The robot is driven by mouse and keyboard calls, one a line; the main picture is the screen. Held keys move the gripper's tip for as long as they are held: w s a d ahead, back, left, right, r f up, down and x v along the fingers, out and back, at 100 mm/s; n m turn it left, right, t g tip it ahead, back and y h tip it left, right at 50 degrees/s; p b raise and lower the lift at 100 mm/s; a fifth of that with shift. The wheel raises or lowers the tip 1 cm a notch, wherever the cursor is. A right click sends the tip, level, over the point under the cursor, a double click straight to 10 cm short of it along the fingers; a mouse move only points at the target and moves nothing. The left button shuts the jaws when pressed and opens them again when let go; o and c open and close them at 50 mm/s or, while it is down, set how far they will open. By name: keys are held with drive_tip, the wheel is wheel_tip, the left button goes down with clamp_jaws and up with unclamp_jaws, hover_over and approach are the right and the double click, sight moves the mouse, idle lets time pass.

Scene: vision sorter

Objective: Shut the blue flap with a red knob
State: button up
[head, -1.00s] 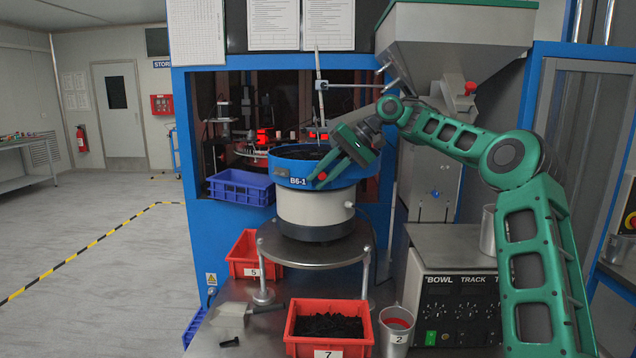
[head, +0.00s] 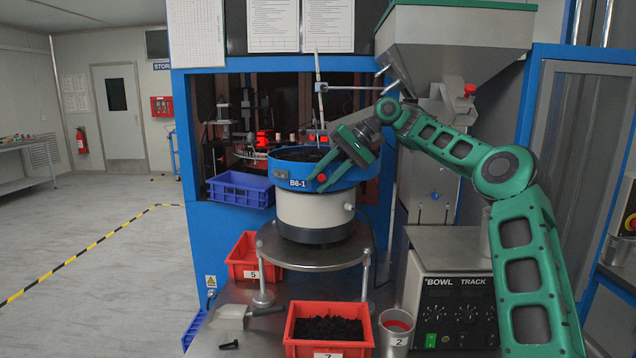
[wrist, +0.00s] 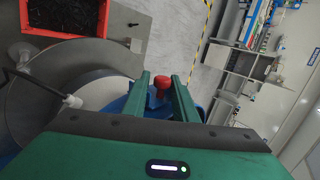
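The red knob (wrist: 162,85) shows in the wrist view, with blue surface (wrist: 140,100) of the flap behind it. In the head view the red knob (head: 322,178) is at the front right of the blue bowl marked B6-1 (head: 290,183). My gripper (wrist: 161,76) has its two green fingers on either side of the knob, with narrow gaps visible, so it looks open. In the head view my gripper (head: 338,160) comes in from the upper right, close to the knob. The flap's edges are hard to make out, and I cannot tell how far it stands open.
The bowl sits on a round metal stand (head: 285,250). Red bins (head: 328,348) and (head: 241,270), a metal cup (head: 396,340) and a scoop (head: 235,312) are below. A blue crate (head: 240,188) is left of the bowl. A grey hopper (head: 455,40) is above right.

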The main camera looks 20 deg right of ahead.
drive_tip(key=v, duration=0.7)
drive_tip(key=shift+r, duration=0.2)
drive_tip(key=shift+w+d, duration=0.1)
drive_tip(key=shift+d, duration=0.05)
